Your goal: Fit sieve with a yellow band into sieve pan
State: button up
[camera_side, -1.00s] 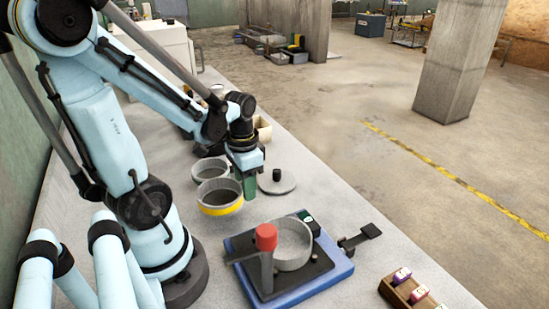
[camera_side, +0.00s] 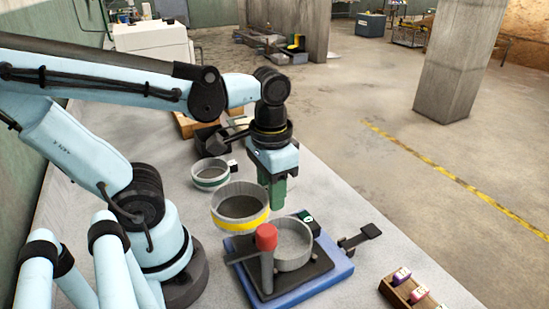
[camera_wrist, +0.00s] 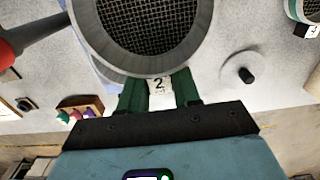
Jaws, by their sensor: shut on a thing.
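The sieve with a yellow band (camera_side: 240,222) hangs in the air at the left rear of the pan. My gripper (camera_side: 274,196) is shut on its rim, at a white tag marked 2. In the wrist view the sieve (camera_wrist: 146,68) shows its dark mesh, and the green fingers of my gripper (camera_wrist: 160,88) close on the tag. The sieve pan (camera_side: 293,250) is a grey round pan, open at the top, on a black plate over a blue base (camera_side: 335,278). The sieve is beside the pan, apart from it.
A red-topped post (camera_side: 266,238) stands close in front of the pan. A black lever (camera_side: 360,238) sticks out to the right. A green-banded sieve (camera_side: 210,174) stands behind. A lid with a black knob (camera_wrist: 246,75) lies on the bench. A wooden rack (camera_side: 410,290) holds small blocks.

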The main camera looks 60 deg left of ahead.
jog(key=r, duration=0.2)
send_over(314, 224)
jog(key=shift+s+f, duration=0.1)
jog(key=shift+f, duration=0.15)
jog(key=shift+d+f, duration=0.1)
jog(key=shift+f, duration=1.9)
jog(key=shift+f, duration=0.8)
dwell(0.4)
jog(key=o, duration=1.1)
jog(key=shift+o, duration=0.4)
jog(key=o, duration=0.3)
jog(key=shift+o, duration=0.2)
